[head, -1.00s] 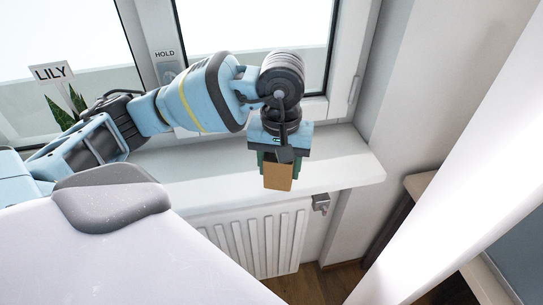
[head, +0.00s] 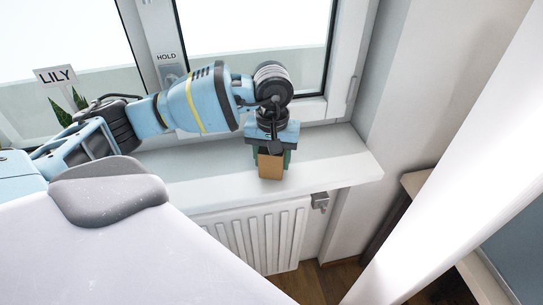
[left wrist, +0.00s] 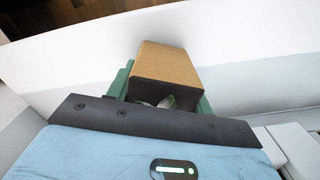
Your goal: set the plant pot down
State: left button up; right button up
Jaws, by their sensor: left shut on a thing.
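The plant pot (head: 270,167) is a small tan, square-sided pot. My left gripper (head: 272,160) is shut on it from above, its green fingers on either side. The pot is over the white window sill (head: 335,160), near its front edge; I cannot tell whether its base touches the sill. In the left wrist view the pot (left wrist: 168,64) sits between the green fingers (left wrist: 162,90), with a bit of pale green showing at its dark opening. My right gripper is not in view.
A plant with a LILY sign (head: 56,76) stands at the left by the window. A white radiator (head: 255,232) is below the sill. The window frame (head: 345,60) rises behind. The sill right of the pot is clear.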

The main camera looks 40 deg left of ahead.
pick_arm(q)
jog(key=shift+f, duration=0.1)
jog(key=o, duration=1.2)
notch_tip(320, 180, up, 12)
jog(key=shift+r+b, duration=0.2)
jog(key=shift+b, duration=0.15)
